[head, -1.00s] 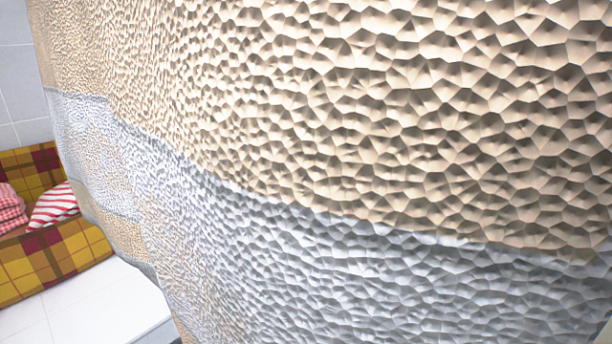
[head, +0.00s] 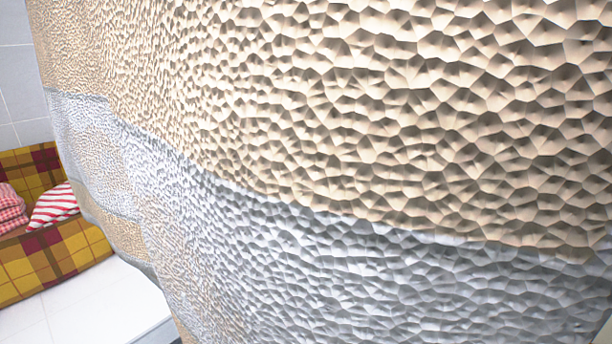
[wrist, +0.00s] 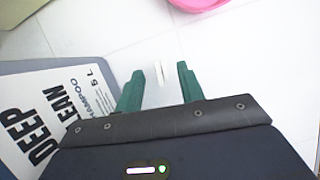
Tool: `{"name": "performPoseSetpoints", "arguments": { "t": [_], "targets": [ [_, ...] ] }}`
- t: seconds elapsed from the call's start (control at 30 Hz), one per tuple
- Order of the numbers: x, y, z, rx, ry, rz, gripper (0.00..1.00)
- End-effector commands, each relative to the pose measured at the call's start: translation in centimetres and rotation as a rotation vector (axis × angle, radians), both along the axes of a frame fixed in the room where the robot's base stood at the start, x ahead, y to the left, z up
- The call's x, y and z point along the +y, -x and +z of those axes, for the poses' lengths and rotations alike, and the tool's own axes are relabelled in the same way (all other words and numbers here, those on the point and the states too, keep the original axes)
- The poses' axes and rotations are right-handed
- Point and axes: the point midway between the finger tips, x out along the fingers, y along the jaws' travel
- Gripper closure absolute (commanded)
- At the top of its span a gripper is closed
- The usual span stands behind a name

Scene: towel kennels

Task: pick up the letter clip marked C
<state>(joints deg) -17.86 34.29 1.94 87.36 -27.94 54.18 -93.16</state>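My gripper (wrist: 160,73) shows in the wrist view with its two green fingers apart, pointing down at a white tiled surface. A small, thin, pale piece (wrist: 158,69) shows between the fingertips, with a gap on each side. It may be a clip, but I can see no letter on it. I cannot tell whether it lies on the surface or is level with the fingertips. No mark C is readable in either view. The head view does not show my gripper; a large textured cloth (head: 390,110) in beige and grey fills most of it.
In the wrist view a shampoo container (wrist: 45,110) lies close on the left, and a pink object (wrist: 198,4) is at the top edge. In the head view a plaid bed (head: 60,262) holding red-and-white striped cloths (head: 54,205) stands at left on white tiles.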

Motion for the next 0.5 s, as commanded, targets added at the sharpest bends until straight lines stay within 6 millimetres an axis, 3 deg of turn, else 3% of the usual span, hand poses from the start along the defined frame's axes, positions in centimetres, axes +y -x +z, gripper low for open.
{"name": "performPoseSetpoints", "arguments": {
  "t": [0.2,0.4,0.43,0.5],
  "targets": [
    [-0.7,-0.6,-2.3,0.0,0.0,0.0,0.62],
    [-0.8,-0.6,-2.4,-0.001,-0.001,0.0,0.62],
    [-0.8,-0.6,-2.4,-0.001,-0.001,0.0,0.64],
    [-0.8,-0.6,-2.4,-0.001,-0.001,0.0,0.78]
  ]
}}
